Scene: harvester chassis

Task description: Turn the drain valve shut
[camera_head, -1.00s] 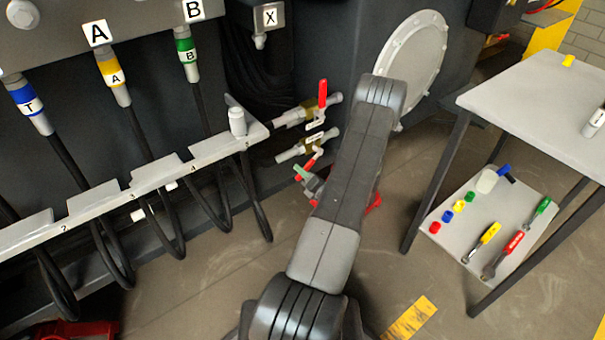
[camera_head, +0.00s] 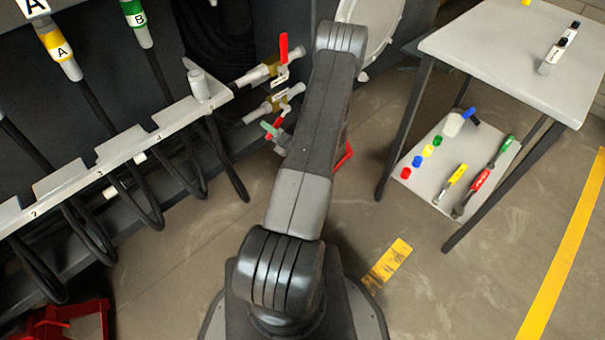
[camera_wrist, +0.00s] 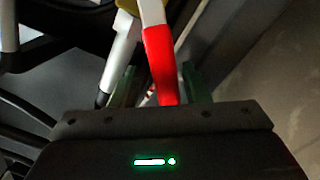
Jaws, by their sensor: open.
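Two pipe valves stick out of the chassis. The upper valve (camera_head: 262,72) has a red lever (camera_head: 284,47) pointing up. The lower valve (camera_head: 268,108) has a red-sleeved lever (camera_head: 279,121) pointing down. Their tags are too small to read, so I cannot tell which is the drain valve. My gripper (camera_head: 272,130) is at the lower lever, partly hidden behind my arm. In the wrist view, a red sleeve (camera_wrist: 161,62) on a pale lever reaches down between the green fingers of my gripper (camera_wrist: 157,88). The fingers are open, one on each side, with gaps beside the sleeve.
A hose rack (camera_head: 115,150) with several hanging black hoses stands left of the valves. A grey table (camera_head: 490,60) with a lower shelf (camera_head: 428,182) holding tools and coloured caps stands right. A red object (camera_head: 60,322) lies at the lower left. Floor between is mostly clear.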

